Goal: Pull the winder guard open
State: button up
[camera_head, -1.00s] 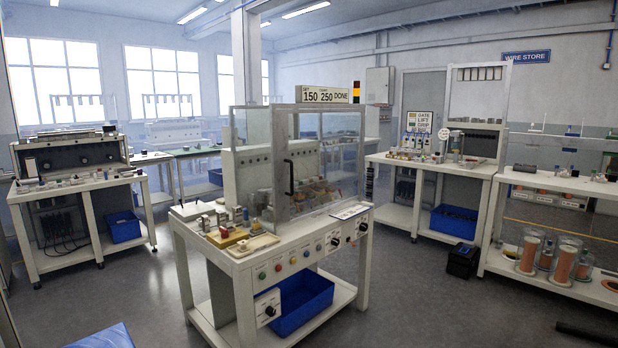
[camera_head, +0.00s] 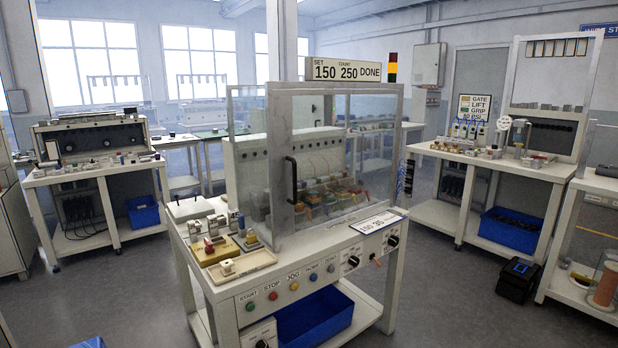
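The winder guard (camera_head: 328,222) is a clear panel in a grey metal frame on the front of the white winder bench (camera_head: 215,292) in the middle of the view. A black upright bar handle (camera_head: 292,180) is fixed on the guard's left frame post. The guard covers the front of the machine, and coloured wound parts (camera_head: 318,194) show behind it. The bench's left end, with small fixtures, is not covered by the guard. My gripper is not in view.
A blue bin (camera_head: 313,318) sits on the bench's lower shelf. Other benches stand at the left (camera_head: 85,177) and right (camera_head: 490,190). A black box (camera_head: 518,280) is on the floor at the right.

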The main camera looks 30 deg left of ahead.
aim_at(286, 165)
jog(key=z, duration=0.05)
jog(key=i, duration=0.95)
jog(key=u, duration=1.6)
